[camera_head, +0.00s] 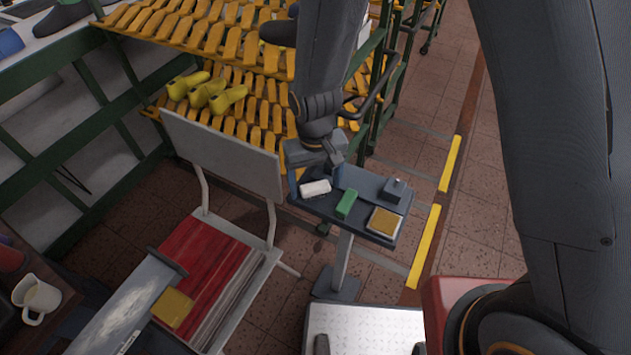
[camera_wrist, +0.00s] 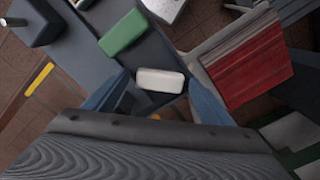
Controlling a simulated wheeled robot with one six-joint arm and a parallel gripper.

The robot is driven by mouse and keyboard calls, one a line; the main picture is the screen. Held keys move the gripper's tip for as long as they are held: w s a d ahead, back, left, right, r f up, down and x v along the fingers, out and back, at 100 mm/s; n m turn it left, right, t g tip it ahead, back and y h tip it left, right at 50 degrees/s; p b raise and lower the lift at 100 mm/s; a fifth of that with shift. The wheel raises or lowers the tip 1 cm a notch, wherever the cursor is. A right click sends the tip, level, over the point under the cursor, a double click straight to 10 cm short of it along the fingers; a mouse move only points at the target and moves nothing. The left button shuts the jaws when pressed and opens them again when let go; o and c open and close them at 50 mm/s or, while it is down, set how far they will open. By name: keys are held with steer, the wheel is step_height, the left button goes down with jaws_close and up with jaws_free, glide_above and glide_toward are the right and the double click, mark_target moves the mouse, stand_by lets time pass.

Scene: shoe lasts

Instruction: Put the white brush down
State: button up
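The white brush (camera_head: 315,188) is a small pale block at the left end of the small blue-grey stand top (camera_head: 364,181). It appears to rest on that top. My gripper (camera_head: 314,183) points down over it, with one blue finger at each end of the brush. In the wrist view the white brush (camera_wrist: 160,80) lies between the two blue fingertips of my gripper (camera_wrist: 159,82), with narrow gaps showing at both ends. The gripper looks open around the brush. The underside of the brush is hidden.
Also on the stand are a green block (camera_head: 346,204), a dark box with a knob (camera_head: 394,190) and a yellow-topped pad (camera_head: 384,222). A chair (camera_head: 222,150) with a red seat stands to the left. A yellow-orange rack (camera_head: 255,85) stands behind.

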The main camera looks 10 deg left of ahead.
mark_target(315, 187)
step_height(315, 187, up, 12)
steer(key=b, duration=0.2)
steer(key=shift+r+b, duration=0.15)
steer(key=shift+b, duration=0.2)
stand_by(0.3)
steer(key=s+d+r+m, duration=0.1)
steer(key=d+m, duration=0.1)
steer(key=d, duration=1)
steer(key=s+d+r+m+t, duration=0.1)
steer(key=d+m, duration=0.1)
steer(key=d, duration=1)
steer(key=shift+s+m+t, duration=0.3)
steer(key=shift+r, duration=0.1)
